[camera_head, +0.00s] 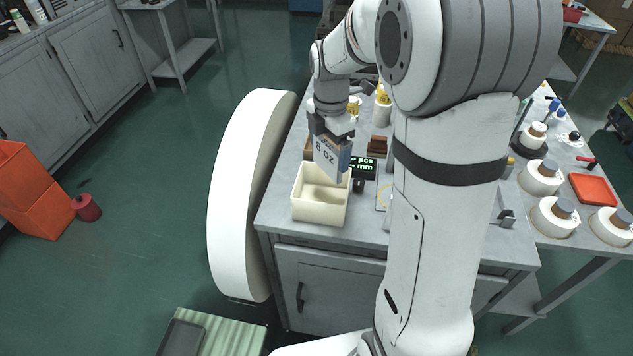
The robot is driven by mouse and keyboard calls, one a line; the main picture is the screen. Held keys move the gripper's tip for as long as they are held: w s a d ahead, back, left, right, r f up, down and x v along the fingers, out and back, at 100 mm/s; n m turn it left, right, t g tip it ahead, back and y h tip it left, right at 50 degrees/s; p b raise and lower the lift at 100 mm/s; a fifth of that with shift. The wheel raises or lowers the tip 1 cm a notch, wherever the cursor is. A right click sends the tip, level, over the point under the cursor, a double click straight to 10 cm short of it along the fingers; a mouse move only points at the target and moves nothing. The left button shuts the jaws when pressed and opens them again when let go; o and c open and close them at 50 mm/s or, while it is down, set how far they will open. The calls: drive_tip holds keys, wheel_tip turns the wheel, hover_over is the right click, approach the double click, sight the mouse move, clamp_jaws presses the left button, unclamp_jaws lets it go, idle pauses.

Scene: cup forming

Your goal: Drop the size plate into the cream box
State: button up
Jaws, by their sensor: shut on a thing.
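The size plate (326,158) is a grey-white plate marked "8 OZ". It hangs tilted from my gripper (333,134), which is shut on its upper part. The cream box (320,213) is an open-topped rectangular bin at the left front corner of the grey worktable. In the head view the plate's lower edge overlaps the box's back rim, so the plate appears above the back part of the box. I cannot tell the exact height between them. The inside of the box that I can see looks empty.
A black display with green text (364,167) stands just right of the box, with a small dark item in front of it. A large white roll (238,195) stands left of the table. My arm hides the table's middle. An orange tray (594,189) and white rolls are at the right.

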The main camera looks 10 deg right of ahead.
sight(328, 165)
drive_tip(key=shift+w+f, duration=0.15)
drive_tip(key=shift+f, duration=0.05)
wheel_tip(328, 165, down, 6)
drive_tip(key=b, duration=0.4)
drive_tip(key=shift+r, duration=0.25)
drive_tip(key=o, duration=0.7)
drive_tip(key=shift+o, duration=0.2)
drive_tip(key=shift+r, duration=0.15)
wheel_tip(328, 165, up, 8)
drive_tip(key=shift+f+b, duration=0.2)
drive_tip(key=shift+b, duration=0.35)
